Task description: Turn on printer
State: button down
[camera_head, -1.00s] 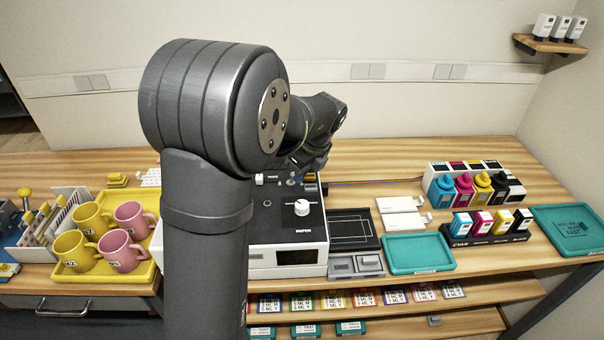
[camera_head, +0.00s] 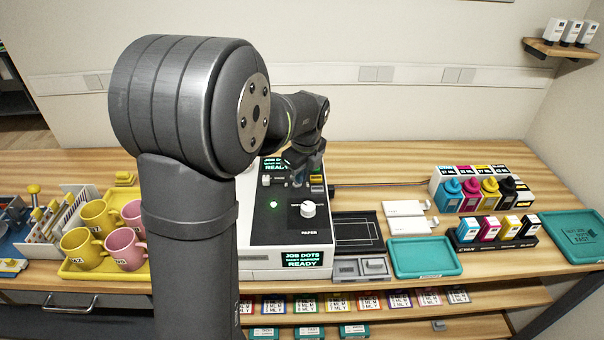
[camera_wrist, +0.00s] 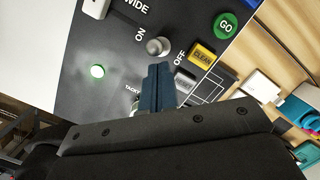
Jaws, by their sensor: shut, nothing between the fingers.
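The printer (camera_head: 262,228) is a white machine with a black top, in the middle of the table. Its front screen (camera_head: 303,259) is lit and reads "JOB DOTS" and "READY". A green light (camera_head: 273,204) glows on its top, also seen in the wrist view (camera_wrist: 97,71). In the wrist view a grey toggle switch (camera_wrist: 158,46) sits between the words ON and OFF. My gripper (camera_wrist: 158,68) is shut and empty, its blue-grey fingertips just beside the toggle; I cannot tell whether they touch. A yellow CLEAN button (camera_wrist: 202,56) and green GO button (camera_wrist: 226,24) lie to the right.
A yellow tray (camera_head: 72,270) with yellow and pink mugs stands left of the printer. A teal tray (camera_head: 424,258), ink bottles (camera_head: 470,190) and cartridges (camera_head: 496,229) are to the right. A white knob (camera_head: 308,209) stands up from the printer's top.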

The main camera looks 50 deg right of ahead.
jog(key=shift+r, duration=0.1)
jog(key=shift+r, duration=0.7)
jog(key=shift+r, duration=0.25)
notch_tip(320, 180, up, 9)
jog(key=a, duration=0.2)
jog(key=shift+r, duration=0.2)
jog(key=shift+s+a+f, duration=0.1)
jog(key=shift+f, duration=0.05)
